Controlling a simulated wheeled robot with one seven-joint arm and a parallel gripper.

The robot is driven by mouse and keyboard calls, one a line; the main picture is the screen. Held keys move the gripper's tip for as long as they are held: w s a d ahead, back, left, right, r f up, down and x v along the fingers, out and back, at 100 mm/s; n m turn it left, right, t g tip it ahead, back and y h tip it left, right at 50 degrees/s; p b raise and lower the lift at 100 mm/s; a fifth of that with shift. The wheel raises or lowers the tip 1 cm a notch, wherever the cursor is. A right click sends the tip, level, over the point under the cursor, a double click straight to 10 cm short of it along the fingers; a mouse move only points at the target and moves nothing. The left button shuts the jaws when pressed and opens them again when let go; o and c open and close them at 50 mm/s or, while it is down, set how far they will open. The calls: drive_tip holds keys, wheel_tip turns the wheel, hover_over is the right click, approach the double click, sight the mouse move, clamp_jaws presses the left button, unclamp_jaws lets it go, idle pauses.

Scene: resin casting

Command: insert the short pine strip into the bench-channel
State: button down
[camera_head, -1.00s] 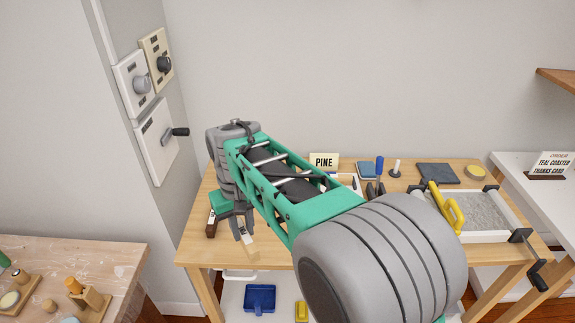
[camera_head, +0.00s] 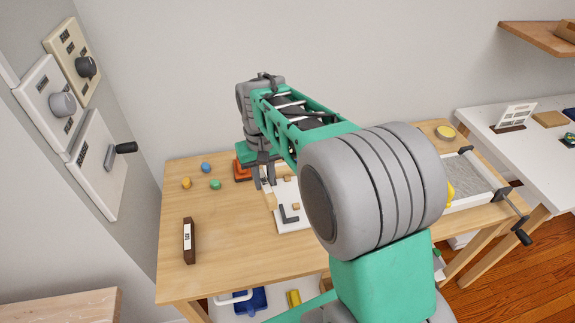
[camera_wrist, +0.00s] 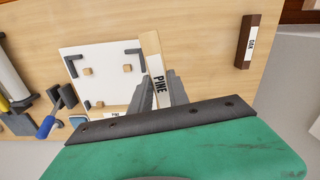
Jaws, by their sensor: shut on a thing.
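The pine strip (camera_wrist: 151,50), pale wood with a white PINE label, is held between the fingers of my gripper (camera_wrist: 170,88) in the wrist view. Its far end overlaps the right edge of a white board (camera_wrist: 92,75) with dark corner brackets and small wooden blocks. I cannot tell whether the strip touches the board. In the head view my gripper (camera_head: 264,178) points down at the left edge of the white board (camera_head: 291,225), and my arm hides part of the board. I cannot tell for sure which part is the bench-channel.
A dark labelled block (camera_head: 189,240) lies on the table (camera_head: 230,265) left of the board; it also shows in the wrist view (camera_wrist: 249,42). Blue, orange and green knobs (camera_head: 205,168) sit at the back left. A grey-filled tray (camera_head: 470,180) stands at the right.

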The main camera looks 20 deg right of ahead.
drive_tip(key=w+d+f+m+p, duration=0.1)
drive_tip(key=w+d+f+p, duration=0.1)
drive_tip(key=w+d+f, duration=0.5)
drive_tip(key=shift+w+d+f+m, duration=0.25)
drive_tip(key=shift+d+f, duration=0.35)
drive_tip(key=shift+d, duration=0.35)
drive_tip(key=shift+s, duration=0.15)
drive_tip(key=shift+f+b, duration=1.2)
drive_tip(key=shift+f, duration=0.9)
drive_tip(key=shift+f+b, duration=0.8)
drive_tip(key=shift+f, duration=0.45)
drive_tip(key=c, duration=1.2)
unclamp_jaws()
drive_tip(key=shift+o, duration=0.2)
